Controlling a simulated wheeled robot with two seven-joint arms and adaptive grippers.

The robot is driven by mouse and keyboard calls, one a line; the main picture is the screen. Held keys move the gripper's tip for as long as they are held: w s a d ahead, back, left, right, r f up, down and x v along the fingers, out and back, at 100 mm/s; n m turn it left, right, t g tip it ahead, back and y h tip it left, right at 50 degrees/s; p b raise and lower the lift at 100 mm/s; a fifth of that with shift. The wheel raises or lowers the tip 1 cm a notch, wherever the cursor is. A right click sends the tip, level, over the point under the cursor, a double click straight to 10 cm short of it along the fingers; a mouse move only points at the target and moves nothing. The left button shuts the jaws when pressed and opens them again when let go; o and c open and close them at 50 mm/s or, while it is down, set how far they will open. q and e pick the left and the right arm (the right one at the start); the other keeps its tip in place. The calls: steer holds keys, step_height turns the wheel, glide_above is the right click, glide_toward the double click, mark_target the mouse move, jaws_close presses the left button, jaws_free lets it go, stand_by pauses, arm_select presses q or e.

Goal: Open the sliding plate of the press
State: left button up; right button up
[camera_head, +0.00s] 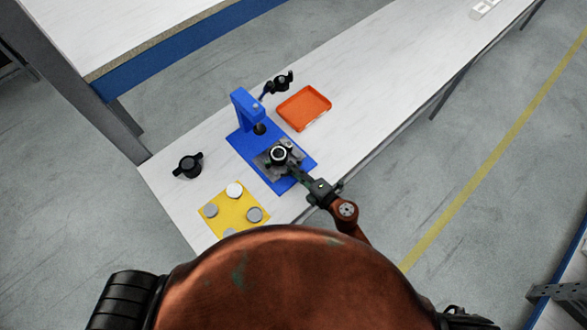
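The blue press (247,110) stands on the white bench, with its column and lever at the back. Its grey sliding plate (269,165) lies on the blue base, at the front of the column. A round black die with a pale centre (279,154) sits on the plate. My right gripper (296,172) reaches in from the lower right, with its fingertips at the plate's front right edge, close to the die. The fingers are too small to tell whether they are open, shut or touching the plate. My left gripper is not in view.
An orange tray (304,108) lies right of the press. A yellow mat (232,213) with several grey and white discs lies in front, partly hidden by my body. A black two-handled part (187,165) stands at the left.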

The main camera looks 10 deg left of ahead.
steer(key=v, duration=1.1)
steer(key=shift+s+d, duration=0.15)
steer(key=shift+s+d+r, duration=0.1)
steer(key=shift+s+d, duration=0.1)
